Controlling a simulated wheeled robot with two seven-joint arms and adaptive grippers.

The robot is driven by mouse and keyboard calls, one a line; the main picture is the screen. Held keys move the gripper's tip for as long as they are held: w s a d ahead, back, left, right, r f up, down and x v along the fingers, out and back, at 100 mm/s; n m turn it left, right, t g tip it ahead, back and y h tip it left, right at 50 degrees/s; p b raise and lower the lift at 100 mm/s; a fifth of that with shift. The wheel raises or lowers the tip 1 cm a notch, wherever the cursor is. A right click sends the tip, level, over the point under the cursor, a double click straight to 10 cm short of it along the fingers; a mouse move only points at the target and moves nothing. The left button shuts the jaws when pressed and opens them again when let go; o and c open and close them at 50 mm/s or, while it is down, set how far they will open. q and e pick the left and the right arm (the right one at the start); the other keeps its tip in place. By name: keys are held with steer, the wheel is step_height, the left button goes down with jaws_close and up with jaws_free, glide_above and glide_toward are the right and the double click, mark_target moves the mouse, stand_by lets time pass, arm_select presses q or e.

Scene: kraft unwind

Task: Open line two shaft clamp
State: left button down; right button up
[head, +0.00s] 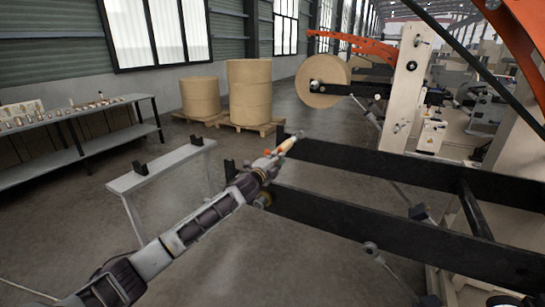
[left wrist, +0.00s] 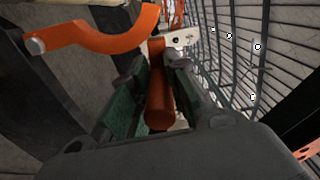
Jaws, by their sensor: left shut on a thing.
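My left gripper (head: 270,160) reaches in from the left to the near end of the upper black arm (head: 390,172) of the unwind stand. In the left wrist view its green-padded fingers (left wrist: 157,98) are shut on an orange cylindrical handle (left wrist: 160,88). A curved orange clamp piece (left wrist: 105,40) with a grey round tip lies just beyond the handle, beside a pale metal bracket (left wrist: 183,38). In the head view the clamp shows only as a small orange and cream part (head: 286,147), partly hidden by my gripper. I cannot tell whether the clamp is open. My right gripper is not in view.
A second black arm (head: 350,225) runs below the first. A grey trestle (head: 165,168) stands left of my arm. A paper roll (head: 322,82) hangs on a further stand; brown rolls (head: 250,92) stand on pallets. A bench (head: 75,115) holds small metal parts. Floor between is clear.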

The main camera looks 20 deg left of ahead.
arm_select(q)
steer(key=shift+d+f, duration=0.2)
steer(key=shift+d, duration=0.1)
steer(key=c, duration=1.4)
jaws_free()
steer(key=shift+c, duration=0.2)
steer(key=shift+s+f, duration=0.1)
steer(key=shift+f, duration=0.05)
